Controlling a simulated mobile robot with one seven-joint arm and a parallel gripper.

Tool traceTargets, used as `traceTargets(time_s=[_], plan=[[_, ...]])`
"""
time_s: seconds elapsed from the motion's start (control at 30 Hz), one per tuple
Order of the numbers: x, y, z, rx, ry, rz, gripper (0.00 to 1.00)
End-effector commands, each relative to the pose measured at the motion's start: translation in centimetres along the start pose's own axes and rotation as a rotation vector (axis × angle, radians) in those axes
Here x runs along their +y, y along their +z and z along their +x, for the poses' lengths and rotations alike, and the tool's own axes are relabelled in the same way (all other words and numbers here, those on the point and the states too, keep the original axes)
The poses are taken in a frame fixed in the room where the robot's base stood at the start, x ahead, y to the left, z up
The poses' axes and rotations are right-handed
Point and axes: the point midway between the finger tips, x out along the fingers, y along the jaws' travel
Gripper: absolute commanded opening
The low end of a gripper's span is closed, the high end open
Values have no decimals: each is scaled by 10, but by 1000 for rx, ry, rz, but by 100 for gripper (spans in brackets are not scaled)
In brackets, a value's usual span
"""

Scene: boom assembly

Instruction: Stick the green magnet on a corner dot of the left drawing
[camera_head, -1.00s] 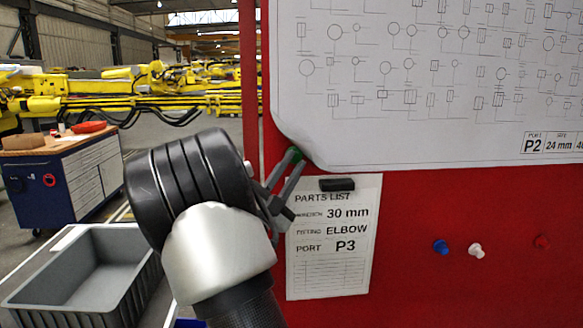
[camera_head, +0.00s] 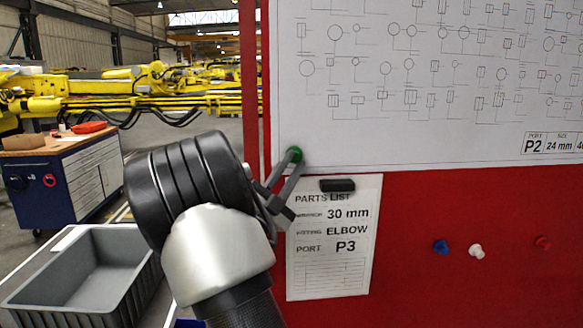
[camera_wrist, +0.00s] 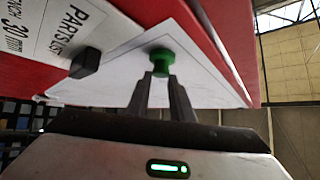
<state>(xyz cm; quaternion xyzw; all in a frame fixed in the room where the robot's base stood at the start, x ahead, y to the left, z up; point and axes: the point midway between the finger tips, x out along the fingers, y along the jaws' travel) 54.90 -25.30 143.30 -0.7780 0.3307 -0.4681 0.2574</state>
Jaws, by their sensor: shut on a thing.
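The drawing (camera_head: 420,100) is a large white sheet on the red board, and its lower-left corner lies flat. The green magnet (camera_head: 296,156) is at that corner, against the sheet. It also shows in the wrist view (camera_wrist: 162,62), between my fingertips. My gripper (camera_head: 292,160) is shut on the green magnet, with the fingers reaching in from the left. The corner dot is hidden, so I cannot tell whether the magnet covers it.
A parts list (camera_head: 333,245) hangs just below, under a black magnet (camera_head: 337,185). Blue (camera_head: 441,247), white (camera_head: 476,251) and red (camera_head: 542,242) pins sit on the red board (camera_head: 430,290) at right. A grey bin (camera_head: 90,270) stands at lower left.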

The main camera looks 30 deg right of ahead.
Motion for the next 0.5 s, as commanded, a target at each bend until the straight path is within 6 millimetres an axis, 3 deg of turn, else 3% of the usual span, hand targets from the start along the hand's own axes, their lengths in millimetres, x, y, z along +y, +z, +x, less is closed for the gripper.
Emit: traceTargets(time_s=[0.37, 0.4, 0.5], plan=[[0, 0, 0, 0, 0, 0, 0], [0, 0, 0, 0, 0, 0, 26], [0, 0, 0, 0, 0, 0, 42]])
